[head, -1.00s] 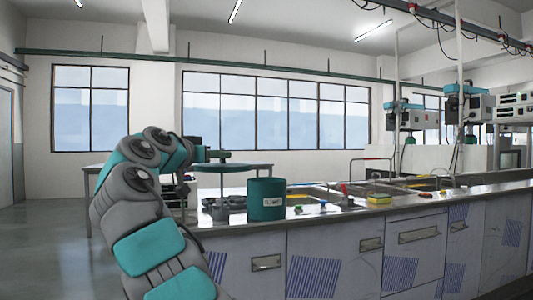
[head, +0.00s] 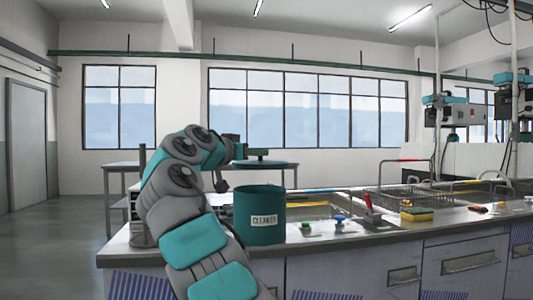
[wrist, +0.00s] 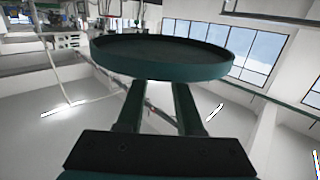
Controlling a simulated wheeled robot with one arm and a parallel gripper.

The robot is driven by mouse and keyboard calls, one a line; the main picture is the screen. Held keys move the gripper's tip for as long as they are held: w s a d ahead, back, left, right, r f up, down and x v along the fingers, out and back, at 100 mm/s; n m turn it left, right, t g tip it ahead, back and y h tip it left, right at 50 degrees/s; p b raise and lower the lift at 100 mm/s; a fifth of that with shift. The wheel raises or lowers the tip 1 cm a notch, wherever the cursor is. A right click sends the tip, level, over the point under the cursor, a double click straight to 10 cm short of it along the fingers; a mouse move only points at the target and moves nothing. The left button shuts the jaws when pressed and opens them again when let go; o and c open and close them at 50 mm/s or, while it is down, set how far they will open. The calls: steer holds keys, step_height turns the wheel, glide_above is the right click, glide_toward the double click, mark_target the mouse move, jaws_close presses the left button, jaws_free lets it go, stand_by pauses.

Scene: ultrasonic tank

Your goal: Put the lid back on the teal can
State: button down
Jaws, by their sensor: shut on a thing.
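The teal can (head: 262,222), labelled CLEANER, stands upright and open on the counter near its front edge. In the wrist view the lid (wrist: 165,58) lies beyond my gripper's two fingers (wrist: 157,100); the can is not seen there.
Right of the can on the counter (head: 340,243) are a green knob (head: 305,226), a blue knob (head: 340,220), a red-handled item (head: 369,209) and a yellow sponge (head: 416,214). Wire baskets (head: 400,198) lie behind. A metal stand (head: 141,225) is at the counter's left end.

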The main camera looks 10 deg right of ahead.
step_height(320, 180, down, 6)
steer(key=b, duration=0.6)
steer(key=shift+f, duration=0.15)
steer(key=shift+s+a, duration=0.1)
steer(key=shift+s, duration=0.05)
stand_by(1.1)
steer(key=shift+f+b, duration=0.2)
steer(key=shift+b, duration=0.1)
stand_by(0.9)
jaws_free()
stand_by(0.8)
steer(key=shift+r, duration=0.15)
